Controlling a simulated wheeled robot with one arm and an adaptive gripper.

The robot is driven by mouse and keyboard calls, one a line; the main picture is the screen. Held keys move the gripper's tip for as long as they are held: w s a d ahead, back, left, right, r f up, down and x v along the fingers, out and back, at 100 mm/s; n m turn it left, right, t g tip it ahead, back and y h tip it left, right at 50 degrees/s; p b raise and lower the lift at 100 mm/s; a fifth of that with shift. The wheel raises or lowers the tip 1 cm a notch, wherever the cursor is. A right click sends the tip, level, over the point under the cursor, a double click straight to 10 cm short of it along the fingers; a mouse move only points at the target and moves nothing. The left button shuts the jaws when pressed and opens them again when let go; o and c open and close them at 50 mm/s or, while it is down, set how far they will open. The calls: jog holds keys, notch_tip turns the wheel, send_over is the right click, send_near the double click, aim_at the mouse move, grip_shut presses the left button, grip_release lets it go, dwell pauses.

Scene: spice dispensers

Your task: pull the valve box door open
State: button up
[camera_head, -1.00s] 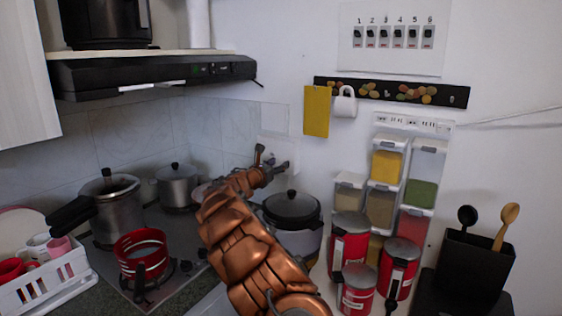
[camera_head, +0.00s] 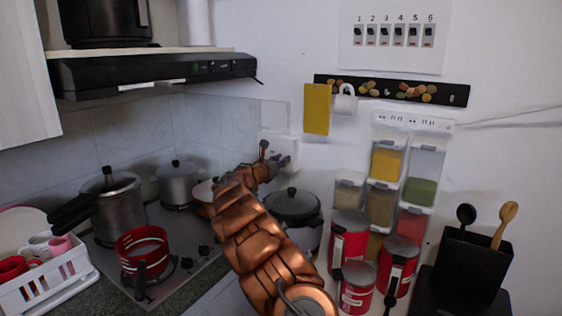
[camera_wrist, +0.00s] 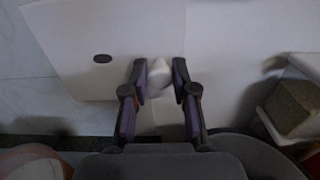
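The valve box (camera_head: 279,144) is a small white box on the wall in the back corner, above the black-lidded pot. My gripper (camera_head: 274,162) is right in front of it and hides part of it. In the wrist view, a flat white panel with a dark oval mark (camera_wrist: 75,55) spreads to the left; it looks like the box door, but I cannot tell how far it stands open. My gripper (camera_wrist: 160,78) has its two fingers apart there, with a white rounded knob (camera_wrist: 159,72) between the tips. I cannot see firm contact on it.
A black-lidded pot (camera_head: 292,206) stands just below my gripper. A steel pot (camera_head: 177,184) is to the left on the stove. Spice dispensers (camera_head: 421,192) are on the right wall.

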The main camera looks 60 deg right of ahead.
grip_shut()
jog(key=shift+a, duration=0.15)
